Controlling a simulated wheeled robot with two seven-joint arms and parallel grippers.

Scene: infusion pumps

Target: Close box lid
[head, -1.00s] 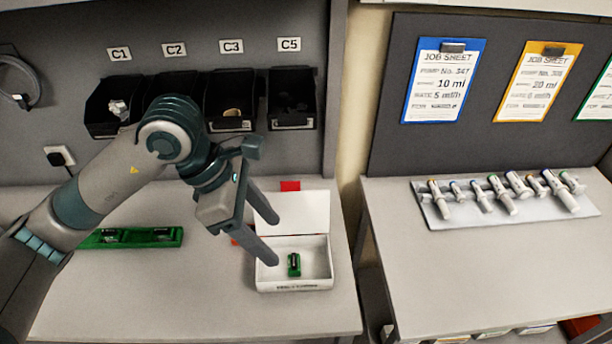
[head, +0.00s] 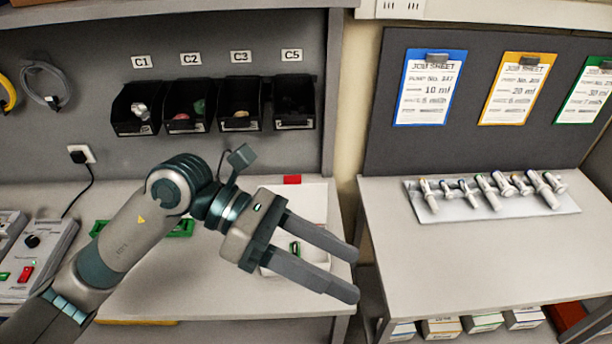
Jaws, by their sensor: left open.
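The white box (head: 316,265) stands on the left table near its right edge, with its lid (head: 308,200) raised open at the back. A small green part (head: 295,248) lies inside it, partly hidden. My left gripper (head: 357,272) is open and empty. Its fingers reach across in front of the box in the picture and cover much of it; I cannot tell its exact height above the box. My right gripper is not in view.
A red piece (head: 292,180) lies behind the lid. A green tray (head: 180,228) is partly behind my arm. Black bins (head: 240,104) hang on the back wall. A device with knobs (head: 38,250) stands at left. The right table holds several syringes on a tray (head: 560,207).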

